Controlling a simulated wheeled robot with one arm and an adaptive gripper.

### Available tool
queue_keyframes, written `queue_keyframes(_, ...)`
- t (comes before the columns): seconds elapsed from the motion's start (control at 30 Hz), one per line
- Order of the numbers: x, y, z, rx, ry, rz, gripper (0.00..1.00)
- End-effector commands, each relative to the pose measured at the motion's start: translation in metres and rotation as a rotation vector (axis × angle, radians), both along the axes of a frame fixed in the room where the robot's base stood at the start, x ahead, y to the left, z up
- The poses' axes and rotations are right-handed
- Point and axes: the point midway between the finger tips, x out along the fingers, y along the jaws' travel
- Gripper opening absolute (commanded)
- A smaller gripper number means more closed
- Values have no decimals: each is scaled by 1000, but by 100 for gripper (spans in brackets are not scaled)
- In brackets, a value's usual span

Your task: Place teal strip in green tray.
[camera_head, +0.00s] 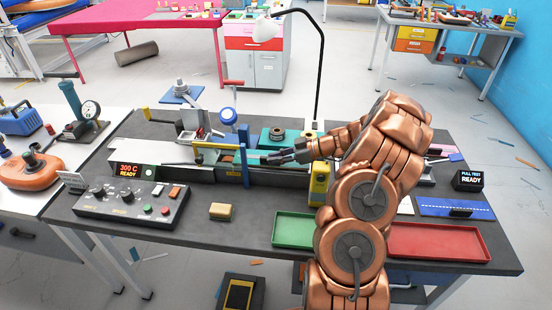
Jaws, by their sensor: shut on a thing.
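My gripper (278,159) reaches left across the dark table and is shut on the teal strip (253,158). The strip runs left from my fingertips toward the blue upright of the welding fixture (244,160). Whether the strip still touches the fixture cannot be told. The green tray (283,243) lies near the front of the table, in front of and below my gripper, and looks empty. My arm hides its right end.
A yellow post (319,184) stands between my gripper and the green tray. A red tray (460,243) lies right of my arm. A control box (131,204) and a tan block (221,211) are at the left front. A black lamp arm (320,75) rises behind.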

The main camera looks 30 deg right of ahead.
Motion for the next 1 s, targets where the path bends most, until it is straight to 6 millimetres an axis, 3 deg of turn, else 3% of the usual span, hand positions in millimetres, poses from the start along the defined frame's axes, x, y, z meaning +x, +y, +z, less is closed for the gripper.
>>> queue_keyframes(0.77,0,0,-10,2,0,1,0)
queue_keyframes(0.8,0,0,-8,1,1,1,18)
queue_keyframes(1.0,0,0,-8,1,1,1,39)
